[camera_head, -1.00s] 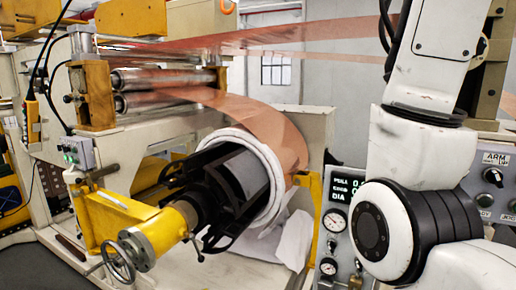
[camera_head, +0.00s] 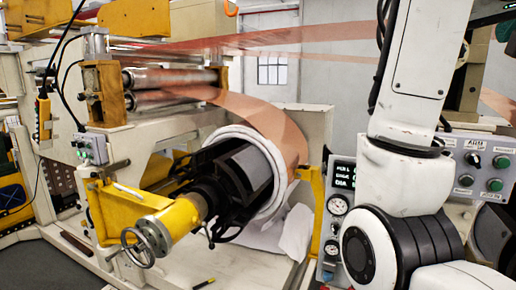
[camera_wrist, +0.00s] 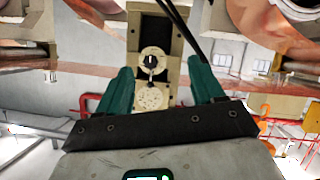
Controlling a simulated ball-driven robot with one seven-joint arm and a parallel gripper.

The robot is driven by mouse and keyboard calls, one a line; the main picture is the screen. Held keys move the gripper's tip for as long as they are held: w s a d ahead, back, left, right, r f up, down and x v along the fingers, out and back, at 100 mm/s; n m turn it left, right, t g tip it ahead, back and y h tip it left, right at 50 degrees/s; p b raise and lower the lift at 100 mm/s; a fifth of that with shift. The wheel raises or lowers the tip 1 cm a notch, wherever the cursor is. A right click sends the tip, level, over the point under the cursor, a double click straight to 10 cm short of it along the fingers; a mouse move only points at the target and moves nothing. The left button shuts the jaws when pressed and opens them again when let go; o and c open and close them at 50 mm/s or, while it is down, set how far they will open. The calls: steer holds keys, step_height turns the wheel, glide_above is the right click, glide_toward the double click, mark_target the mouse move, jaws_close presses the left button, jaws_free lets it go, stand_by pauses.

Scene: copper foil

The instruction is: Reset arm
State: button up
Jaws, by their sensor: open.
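My gripper (camera_wrist: 162,95) shows in the wrist view with its two green fingers spread wide apart. It is open and nothing is between the fingers. A beige machine part with a round knob lies beyond the gap; how far off it is I cannot tell.
The copper foil roll (camera_head: 285,135) sits on a black spindle left of my arm. A yellow bracket (camera_head: 165,222) with a handwheel (camera_head: 140,247) supports it. Control panels (camera_head: 483,170) stand close behind my arm. A marker-like object (camera_head: 204,283) lies in front.

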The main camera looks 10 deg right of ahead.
steer(key=w+a+f+n+g+y, duration=0.1)
steer(key=w+f, duration=0.2)
steer(key=f, duration=0.7)
steer(key=w+f+n+y, duration=0.1)
steer(key=w+f, duration=0.2)
steer(key=f, duration=0.7)
steer(key=s+a+f+n+g+y+b, duration=0.1)
steer(key=s+f, duration=0.1)
steer(key=f, duration=1)
steer(key=s+a+f+n+g+y, duration=0.1)
steer(key=f, duration=1.2)
steer(key=s+a+f+g+y, duration=0.1)
steer(key=s+a+f+g, duration=0.1)
steer(key=s+f, duration=0.55)
steer(key=s+a+f+g+y, duration=0.1)
steer(key=s+f, duration=0.4)
steer(key=f, duration=0.6)
steer(key=s+a+f+g+y, duration=0.1)
steer(key=s+a+f, duration=0.1)
steer(key=s+f, duration=0.3)
steer(key=s+a+f+g+y, duration=0.1)
steer(key=s+f, duration=0.5)
steer(key=s, duration=0.8)
steer(key=shift+a+f+g+b, duration=0.15)
steer(key=shift+a+g+b, duration=0.3)
steer(key=shift+a+g, duration=0.25)
steer(key=shift+c, duration=0.3)
